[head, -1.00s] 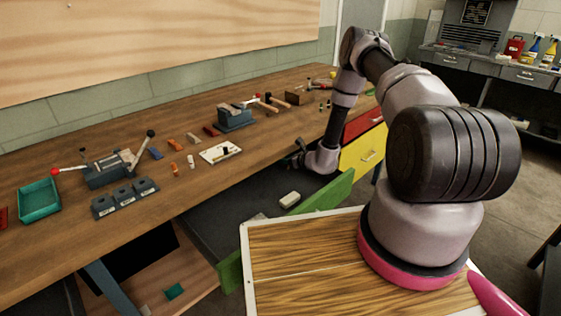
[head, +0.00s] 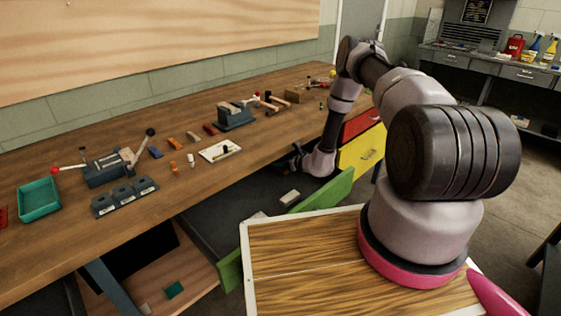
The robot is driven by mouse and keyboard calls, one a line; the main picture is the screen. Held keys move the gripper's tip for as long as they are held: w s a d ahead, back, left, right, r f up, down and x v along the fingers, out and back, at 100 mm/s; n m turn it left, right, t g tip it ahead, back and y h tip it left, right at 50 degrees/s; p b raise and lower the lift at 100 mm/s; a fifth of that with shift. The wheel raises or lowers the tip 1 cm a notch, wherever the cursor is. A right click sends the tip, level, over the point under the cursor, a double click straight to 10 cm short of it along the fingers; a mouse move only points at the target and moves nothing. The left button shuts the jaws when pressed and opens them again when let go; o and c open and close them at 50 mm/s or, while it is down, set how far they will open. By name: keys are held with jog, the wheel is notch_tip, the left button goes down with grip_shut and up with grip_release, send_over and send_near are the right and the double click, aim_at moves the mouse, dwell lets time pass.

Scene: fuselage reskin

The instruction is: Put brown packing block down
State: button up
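My gripper (head: 295,160) is small and dark in the head view, at the bench's front edge above the open drawer (head: 205,238). I cannot see whether its fingers are open or shut, or whether a brown packing block is between them. A brown block (head: 291,96) stands towards the far end of the bench, behind the hammers; I cannot tell if it is the packing block. A smaller brownish piece (head: 192,137) lies mid-bench. A pale block (head: 290,196) lies in the drawer, below my gripper and apart from it.
The wooden bench (head: 75,235) carries a teal tray (head: 40,199), a toggle clamp (head: 105,172), grey labelled blocks (head: 125,196), a white board (head: 220,150) and a vise (head: 235,117). The drawer's green front (head: 325,190) sticks out. Red and yellow drawers (head: 360,152) stand beyond it.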

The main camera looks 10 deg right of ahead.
dwell(0.3)
jog(key=shift+r, duration=0.3)
jog(key=v, duration=1.2)
jog(key=shift+r, duration=0.25)
